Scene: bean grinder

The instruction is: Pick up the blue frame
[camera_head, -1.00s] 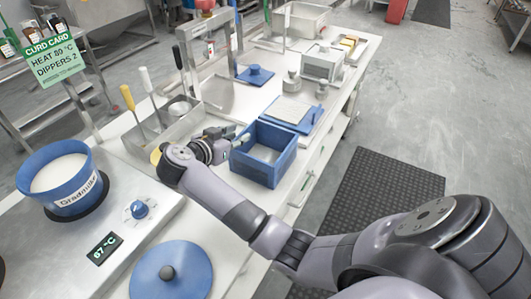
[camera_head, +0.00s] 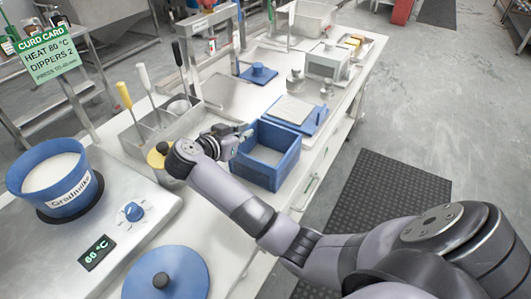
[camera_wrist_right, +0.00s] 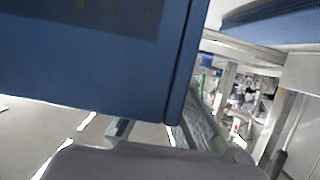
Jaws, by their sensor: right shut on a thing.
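The blue frame (camera_head: 278,176) is an open-topped, box-like blue form near the front right edge of the white table in the head view. My right gripper (camera_head: 246,133) is at its left rear side, shut on the frame's wall. In the right wrist view a large blue wall of the frame (camera_wrist_right: 90,75) fills the upper left, close to the gripper. The fingertips are partly hidden by the frame and the wrist. I cannot tell whether the frame is clear of the table. My left gripper is not in view.
A blue board with a pale sheet (camera_head: 294,112) lies just behind the frame. A steel bin with ladles (camera_head: 150,135) stands to the left. A hot plate with a blue pot (camera_head: 55,185) is at far left, and a blue lid (camera_head: 180,285) lies in front.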

